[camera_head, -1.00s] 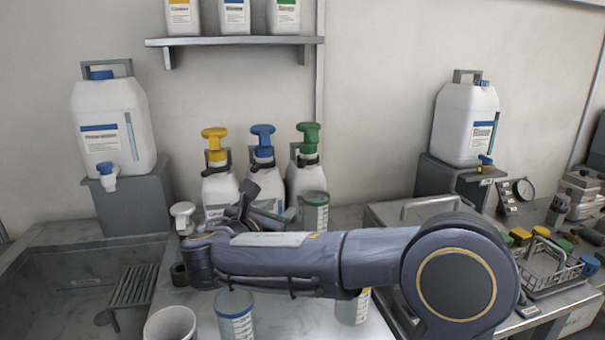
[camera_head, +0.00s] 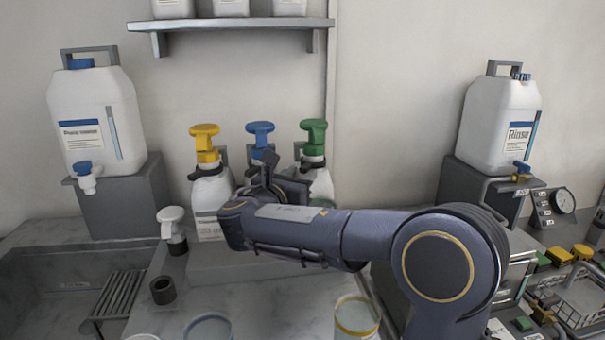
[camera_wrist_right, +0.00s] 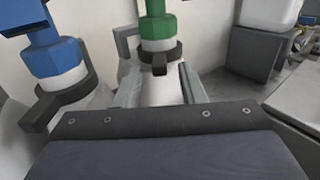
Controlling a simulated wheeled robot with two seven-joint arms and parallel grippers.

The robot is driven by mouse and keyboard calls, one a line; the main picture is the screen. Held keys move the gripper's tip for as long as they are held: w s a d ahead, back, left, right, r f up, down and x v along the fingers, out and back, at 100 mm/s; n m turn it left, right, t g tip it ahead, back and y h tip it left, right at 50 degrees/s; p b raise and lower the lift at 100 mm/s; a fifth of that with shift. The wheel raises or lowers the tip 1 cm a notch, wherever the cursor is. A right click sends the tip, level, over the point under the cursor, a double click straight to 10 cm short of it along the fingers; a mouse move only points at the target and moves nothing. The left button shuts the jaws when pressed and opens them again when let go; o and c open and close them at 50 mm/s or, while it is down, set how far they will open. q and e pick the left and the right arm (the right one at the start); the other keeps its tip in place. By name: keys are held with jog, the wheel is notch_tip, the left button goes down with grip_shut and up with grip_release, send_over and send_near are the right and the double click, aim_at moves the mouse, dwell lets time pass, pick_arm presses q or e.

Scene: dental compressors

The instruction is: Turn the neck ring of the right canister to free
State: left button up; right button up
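Three white pump canisters stand in a row at the wall, with yellow, blue and green heads. The right canister (camera_head: 321,187) has a green pump head (camera_head: 313,132) and a dark neck ring (camera_head: 313,163). In the right wrist view this ring (camera_wrist_right: 160,52) has a short tab pointing toward me, below the green collar. My right gripper (camera_wrist_right: 160,75) is open, its two grey fingers apart on either side of the canister's neck just below the ring. I cannot tell whether they touch it. In the head view my right gripper (camera_head: 276,172) partly hides the blue and green canisters. My left gripper is out of view.
The blue-headed canister's ring (camera_wrist_right: 62,100) is close on the left in the wrist view. A white pump (camera_head: 172,222) and dark cup (camera_head: 163,290) stand left of my arm. Large jugs on stands flank the row, and a sink (camera_head: 60,290) is at left.

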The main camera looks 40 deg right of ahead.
jog(key=shift+w+d, duration=0.35)
jog(key=shift+d, duration=0.3)
grip_shut()
